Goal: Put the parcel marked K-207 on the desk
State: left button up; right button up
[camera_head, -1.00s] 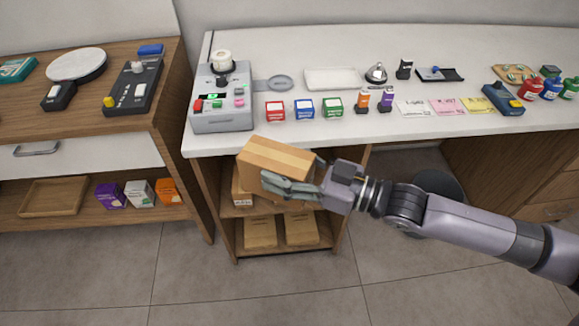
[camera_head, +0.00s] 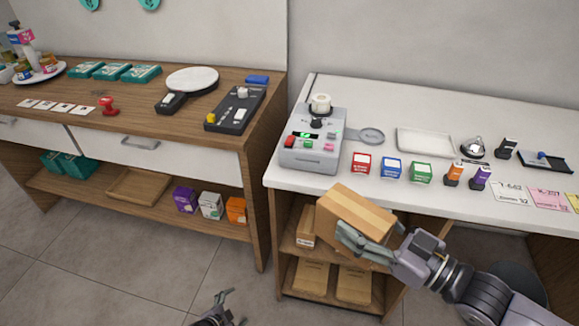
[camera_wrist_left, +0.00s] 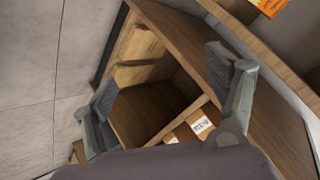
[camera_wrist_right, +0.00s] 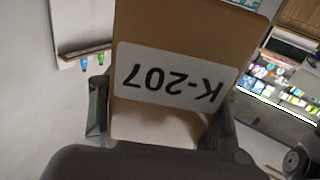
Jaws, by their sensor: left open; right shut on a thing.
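The parcel is a brown cardboard box (camera_head: 352,218) with a lighter tape strip, held in front of the shelf under the white desk (camera_head: 310,183). In the right wrist view its white label reads K-207 (camera_wrist_right: 172,76), upside down. My right gripper (camera_head: 362,246) is shut on this parcel, with a finger on each side of it. My left gripper (camera_head: 226,310) is low at the bottom edge of the head view, open and empty. In the left wrist view its fingers (camera_wrist_left: 165,105) are spread, with the shelf unit beyond them.
More parcels (camera_head: 312,277) lie on the shelves below the desk. The desktop holds a grey machine (camera_head: 312,150), small coloured boxes (camera_head: 391,168), a white tray (camera_head: 424,143), a bell (camera_head: 474,148) and paper slips (camera_head: 510,192). A wooden counter (camera_head: 150,122) stands at the left.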

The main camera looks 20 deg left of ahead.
pick_arm(q)
jog(key=w+r+m+t+h, duration=0.45)
jog(key=w+r+m, duration=0.35)
jog(key=w+r, duration=1.05)
jog(key=w+r+m+h, duration=0.25)
jog(key=r+m, duration=0.25)
jog(key=r, duration=0.4)
jog(key=w+r+m+g+h, duration=0.1)
jog(key=r+m+h, duration=0.35)
jog(key=r, duration=0.45)
jog(key=w+r+m+h, duration=0.25)
jog(key=r+m, duration=0.35)
jog(key=r, duration=0.4)
jog(key=s+d+r+m+g+h, duration=0.2)
jog(key=d+r+m+g+h, duration=0.4)
jog(key=d+r+m, duration=0.4)
jog(key=m+g+y, duration=0.5)
jog(key=m+g, duration=1)
jog(key=m, duration=0.1)
send_near(327, 192)
jog(key=x, duration=1.2)
jog(key=shift+w+d+f, duration=0.1)
jog(key=shift+w+f, duration=0.05)
jog(key=shift+f, duration=0.1)
